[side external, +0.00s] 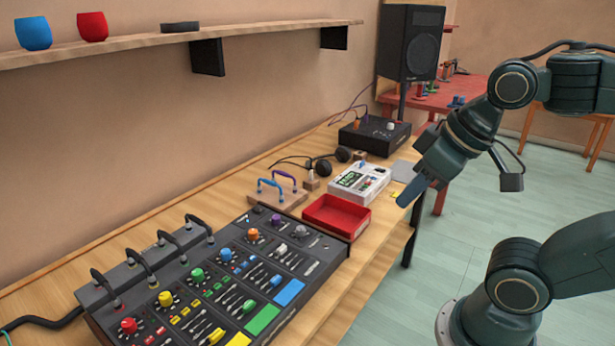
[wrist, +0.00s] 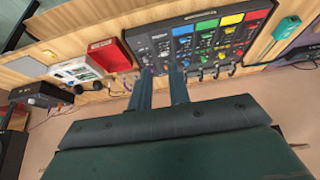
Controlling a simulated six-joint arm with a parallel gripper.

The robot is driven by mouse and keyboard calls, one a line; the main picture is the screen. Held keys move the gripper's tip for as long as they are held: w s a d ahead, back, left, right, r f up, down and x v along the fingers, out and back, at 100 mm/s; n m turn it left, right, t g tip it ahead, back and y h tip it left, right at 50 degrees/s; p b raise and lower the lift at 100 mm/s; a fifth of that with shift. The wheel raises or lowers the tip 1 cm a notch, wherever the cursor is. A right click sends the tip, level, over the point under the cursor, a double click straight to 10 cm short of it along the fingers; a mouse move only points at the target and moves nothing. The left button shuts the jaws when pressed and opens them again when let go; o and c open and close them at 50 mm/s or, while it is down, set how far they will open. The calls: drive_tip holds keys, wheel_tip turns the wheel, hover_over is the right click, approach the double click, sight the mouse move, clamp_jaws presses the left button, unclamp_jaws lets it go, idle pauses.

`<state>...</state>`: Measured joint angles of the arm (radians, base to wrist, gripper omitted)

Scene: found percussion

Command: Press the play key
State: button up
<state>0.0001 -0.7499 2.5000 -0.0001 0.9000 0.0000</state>
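A white box-shaped device (side external: 358,183) with a dark green label lies on the wooden bench, behind the red tray. It also shows in the wrist view (wrist: 78,70), left of the tray. A yellow patch shows near its front edge; no key marked play can be read. A dark mixing console (side external: 225,275) has colored knobs and larger blue, green and yellow pads along its front; it is in the wrist view too (wrist: 200,42). My gripper (side external: 406,196) is in the air by the bench's front edge, right of the white device. Its two blue fingers (wrist: 160,82) are apart with nothing between them.
A red tray (side external: 336,215) stands between the console and the white device. A wooden block with blue and purple handles (side external: 278,192), headphones (side external: 325,166) and a black box with knobs (side external: 375,136) stand behind. A shelf (side external: 250,32) runs along the wall.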

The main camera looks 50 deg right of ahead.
clamp_jaws()
idle(1.0)
drive_tip(key=shift+w, duration=0.1)
idle(0.5)
drive_tip(key=w+d+f+m+t+h, duration=0.1)
drive_tip(key=w+d+m, duration=0.2)
drive_tip(key=w+d, duration=0.55)
drive_tip(key=w+d+m, duration=0.3)
drive_tip(key=w+d, duration=0.3)
drive_tip(key=w, duration=0.6)
drive_tip(key=w+d+f+m+h, duration=0.1)
drive_tip(key=d+f, duration=0.3)
drive_tip(key=d, duration=0.4)
drive_tip(key=w+d+f+m+t+h, duration=0.1)
drive_tip(key=d+f+m, duration=0.3)
drive_tip(key=d, duration=0.5)
drive_tip(key=w+d+f+m, duration=0.2)
drive_tip(key=d+f, duration=0.4)
drive_tip(key=d, duration=0.3)
drive_tip(key=shift+w+d+f+m+t+h, duration=0.15)
drive_tip(key=shift+w+f+m+t+h, duration=0.1)
drive_tip(key=shift+w+m+t+h, duration=0.15)
